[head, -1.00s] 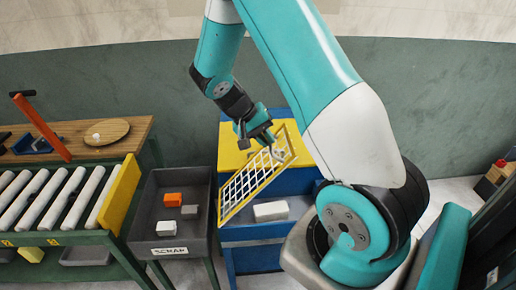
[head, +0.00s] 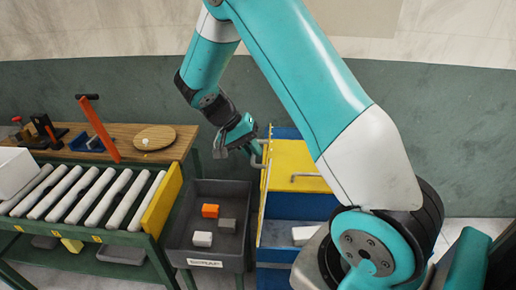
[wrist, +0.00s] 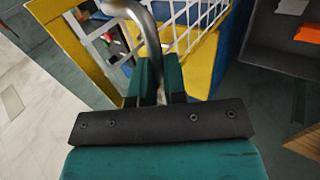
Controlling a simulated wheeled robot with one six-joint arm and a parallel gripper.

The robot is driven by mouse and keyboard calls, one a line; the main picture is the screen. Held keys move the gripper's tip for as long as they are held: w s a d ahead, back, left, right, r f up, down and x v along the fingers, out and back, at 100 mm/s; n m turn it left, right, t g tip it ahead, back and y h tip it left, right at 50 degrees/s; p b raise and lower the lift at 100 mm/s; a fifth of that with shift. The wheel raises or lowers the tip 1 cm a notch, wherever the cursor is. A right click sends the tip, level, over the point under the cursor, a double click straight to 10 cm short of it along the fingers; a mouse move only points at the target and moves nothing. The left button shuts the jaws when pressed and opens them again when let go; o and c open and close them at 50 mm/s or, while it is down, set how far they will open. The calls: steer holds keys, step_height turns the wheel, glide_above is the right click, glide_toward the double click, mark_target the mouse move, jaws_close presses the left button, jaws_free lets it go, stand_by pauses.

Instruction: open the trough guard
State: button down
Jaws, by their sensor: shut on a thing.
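The trough guard, a yellow frame (head: 263,200) with white mesh, stands steeply raised at the left side of the blue trough (head: 285,240) in the head view, seen almost edge-on. Its mesh (wrist: 182,14) and yellow frame show in the wrist view. My gripper (head: 258,157) is at the upper part of the guard. In the wrist view my gripper (wrist: 160,80) is shut on the guard's curved metal handle (wrist: 150,32). A white block (head: 304,235) lies in the trough, partly hidden by my arm.
A dark scrap bin (head: 180,255) with orange, grey and white blocks stands left of the trough. A roller conveyor (head: 95,200) and a wooden bench (head: 180,150) are further left. A yellow panel (head: 295,165) with a metal bar is behind the trough.

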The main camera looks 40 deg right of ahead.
steer(key=shift+a+f, duration=0.1)
steer(key=shift+f, duration=0.2)
steer(key=c, duration=1.2)
jaws_free()
steer(key=shift+w, duration=0.15)
steer(key=shift+o, duration=0.2)
steer(key=shift+r, duration=0.1)
steer(key=p+v, duration=0.5)
steer(key=v, duration=1.2)
steer(key=shift+r, duration=0.15)
steer(key=shift+w, duration=0.1)
steer(key=shift+c, duration=0.5)
